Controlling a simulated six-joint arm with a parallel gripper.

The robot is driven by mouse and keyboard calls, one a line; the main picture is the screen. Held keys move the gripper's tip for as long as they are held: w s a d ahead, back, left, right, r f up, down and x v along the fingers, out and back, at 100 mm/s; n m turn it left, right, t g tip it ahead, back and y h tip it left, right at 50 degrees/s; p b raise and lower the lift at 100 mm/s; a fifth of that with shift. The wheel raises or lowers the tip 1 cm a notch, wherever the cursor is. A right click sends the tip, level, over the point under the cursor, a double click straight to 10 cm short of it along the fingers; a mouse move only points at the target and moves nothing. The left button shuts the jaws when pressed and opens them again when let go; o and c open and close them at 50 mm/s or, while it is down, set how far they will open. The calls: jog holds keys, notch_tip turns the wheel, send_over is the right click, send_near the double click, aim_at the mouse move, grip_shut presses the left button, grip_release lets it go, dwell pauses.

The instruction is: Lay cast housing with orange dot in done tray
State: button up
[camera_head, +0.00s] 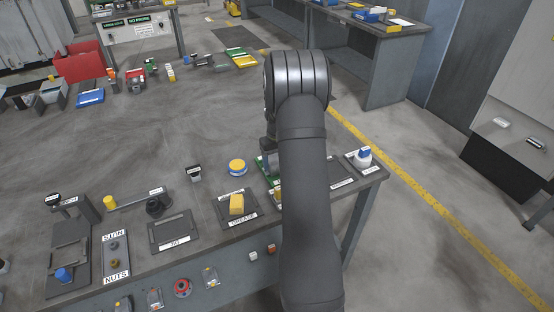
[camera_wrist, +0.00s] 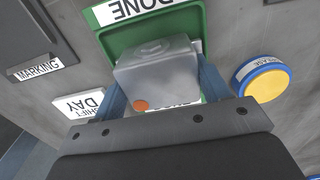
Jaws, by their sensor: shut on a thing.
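The cast housing (camera_wrist: 158,72) is a grey block with a rounded raised top and an orange dot (camera_wrist: 141,106) on its near side. My gripper (camera_wrist: 162,88) has its two blue fingers shut on the housing's sides. The done tray (camera_wrist: 112,42) is green with a white DONE label, and the housing overlaps it in the wrist view. I cannot tell whether the housing touches the tray floor. In the head view my gripper (camera_head: 269,160) is at the tray (camera_head: 261,166), and my arm hides the housing and most of the tray.
A round yellow and blue tin (camera_wrist: 263,79) stands just right of the tray. A SHIFT DAY card (camera_wrist: 80,103) and a MARKING plate (camera_wrist: 35,35) lie to the left.

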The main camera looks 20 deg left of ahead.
jog(key=o, duration=1.5)
jog(key=shift+o, duration=0.2)
jog(key=shift+r, duration=4)
jog(key=shift+f, duration=0.1)
notch_tip(320, 180, down, 7)
jog(key=shift+f, duration=0.15)
